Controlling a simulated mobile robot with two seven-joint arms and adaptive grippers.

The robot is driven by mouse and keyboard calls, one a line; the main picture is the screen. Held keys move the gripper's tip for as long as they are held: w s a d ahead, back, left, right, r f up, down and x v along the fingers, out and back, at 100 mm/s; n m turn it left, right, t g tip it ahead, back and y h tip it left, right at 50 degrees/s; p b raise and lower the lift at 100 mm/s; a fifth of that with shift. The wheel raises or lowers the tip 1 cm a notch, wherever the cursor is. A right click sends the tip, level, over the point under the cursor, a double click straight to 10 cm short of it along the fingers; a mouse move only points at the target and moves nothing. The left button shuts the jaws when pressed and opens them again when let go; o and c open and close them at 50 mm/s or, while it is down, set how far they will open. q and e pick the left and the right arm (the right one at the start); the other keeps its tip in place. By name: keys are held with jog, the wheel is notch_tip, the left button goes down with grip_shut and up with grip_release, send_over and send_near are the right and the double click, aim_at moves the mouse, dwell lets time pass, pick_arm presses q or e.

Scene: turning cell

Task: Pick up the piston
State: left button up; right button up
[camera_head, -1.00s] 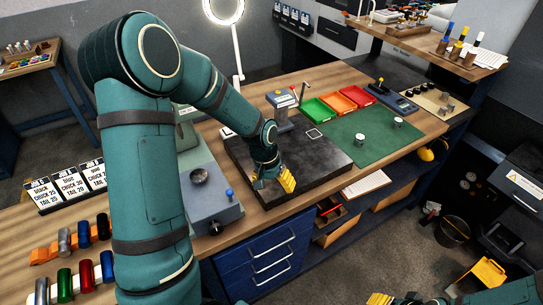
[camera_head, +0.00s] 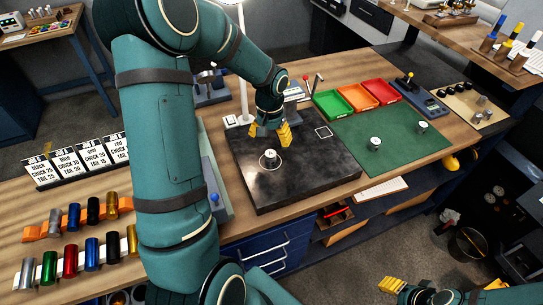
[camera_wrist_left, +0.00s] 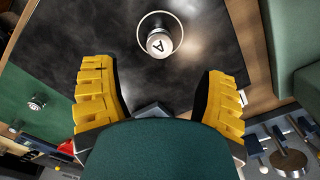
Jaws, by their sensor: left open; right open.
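A short silver piston (camera_head: 270,155) stands upright inside a white ring on the black plate (camera_head: 310,180). In the left wrist view the piston (camera_wrist_left: 159,43), its top marked "A", stands beyond and between the finger pads, apart from them. My left gripper (camera_head: 270,134) is open and empty, above the plate on the far side of the piston. Its two yellow fingers (camera_wrist_left: 161,97) are spread wide in the left wrist view. My right gripper (camera_head: 391,285) is low at the bottom right, away from the bench, and partly hidden.
Two similar silver parts, one nearer (camera_head: 375,143) and one farther (camera_head: 422,127), stand on the green mat (camera_head: 395,155). Green, orange and red trays (camera_head: 364,97) lie behind it. A lamp post (camera_head: 243,70) stands behind the plate.

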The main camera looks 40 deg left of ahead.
aim_at(271, 153)
pick_arm(q)
notch_tip(271, 153, down, 3)
jog(key=shift+w+f, duration=0.1)
jog(key=shift+f, duration=2.8)
grip_shut()
